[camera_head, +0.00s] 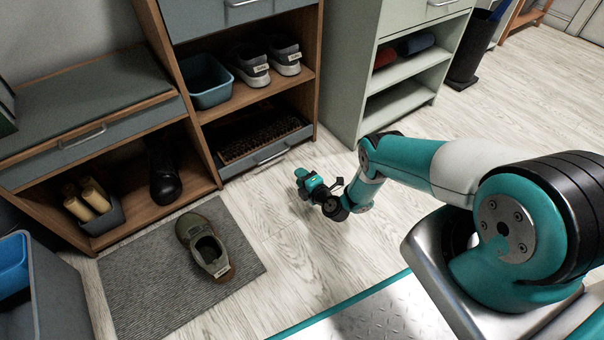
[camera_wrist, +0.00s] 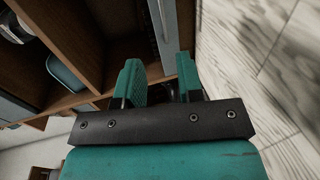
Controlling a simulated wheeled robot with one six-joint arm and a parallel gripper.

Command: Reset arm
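My arm (camera_head: 405,165) reaches from my base at the lower right toward the shoe cabinet. My gripper (camera_head: 305,183) hangs above the wood floor, in front of the cabinet's low drawer and apart from it. In the wrist view my gripper (camera_wrist: 160,72) has its two teal fingers apart, with nothing held between them. The view is tilted, and the cabinet's shelves and drawer show beyond the fingers.
The wooden cabinet (camera_head: 310,75) holds a blue bin (camera_head: 207,82) and grey sneakers (camera_head: 250,65). A green shoe (camera_head: 203,246) lies on a grey mat (camera_head: 150,290). A pale green cabinet (camera_head: 343,75) stands to the right. Floor around my gripper is clear.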

